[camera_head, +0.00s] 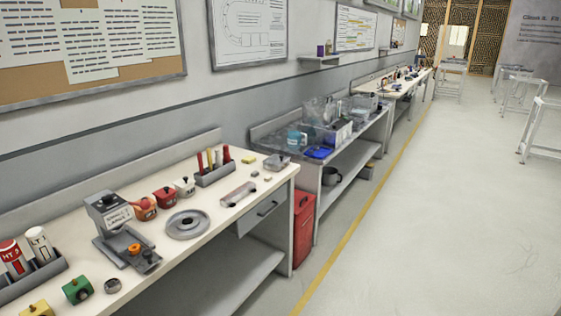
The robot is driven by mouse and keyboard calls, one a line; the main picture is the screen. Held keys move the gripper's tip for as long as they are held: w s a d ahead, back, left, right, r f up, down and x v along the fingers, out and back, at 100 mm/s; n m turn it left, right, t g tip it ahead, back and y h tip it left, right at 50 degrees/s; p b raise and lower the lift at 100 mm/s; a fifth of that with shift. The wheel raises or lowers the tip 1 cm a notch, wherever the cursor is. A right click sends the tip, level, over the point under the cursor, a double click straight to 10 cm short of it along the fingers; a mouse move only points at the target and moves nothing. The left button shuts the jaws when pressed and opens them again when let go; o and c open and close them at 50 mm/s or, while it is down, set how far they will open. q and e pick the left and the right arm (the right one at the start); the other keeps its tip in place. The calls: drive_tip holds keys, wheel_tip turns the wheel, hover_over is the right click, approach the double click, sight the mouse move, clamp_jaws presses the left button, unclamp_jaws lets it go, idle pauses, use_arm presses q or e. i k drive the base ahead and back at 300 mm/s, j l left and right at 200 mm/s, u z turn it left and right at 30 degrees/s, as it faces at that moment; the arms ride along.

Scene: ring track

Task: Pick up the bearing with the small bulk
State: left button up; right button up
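A small dark metal ring (112,286), which looks like a bearing, lies flat near the front edge of the near workbench, at the lower left. A much larger grey metal ring or dish (187,224) with a hole in its middle lies farther along the same bench; I cannot tell if it is also a bearing. Neither of my grippers is in view.
The pale workbench top (225,215) holds a grey press-like device (115,225), a green block (77,290), a yellow block (38,309), red containers and a tool rack (215,175). A red bin (303,228) stands beyond its end.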

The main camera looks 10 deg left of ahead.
sight(134, 248)
drive_tip(key=u, duration=1.3)
drive_tip(key=i+l, duration=0.15)
drive_tip(key=l, duration=0.25)
drive_tip(key=i+l, duration=0.15)
drive_tip(key=l, duration=0.25)
drive_tip(key=i+l, duration=0.15)
drive_tip(key=l, duration=0.25)
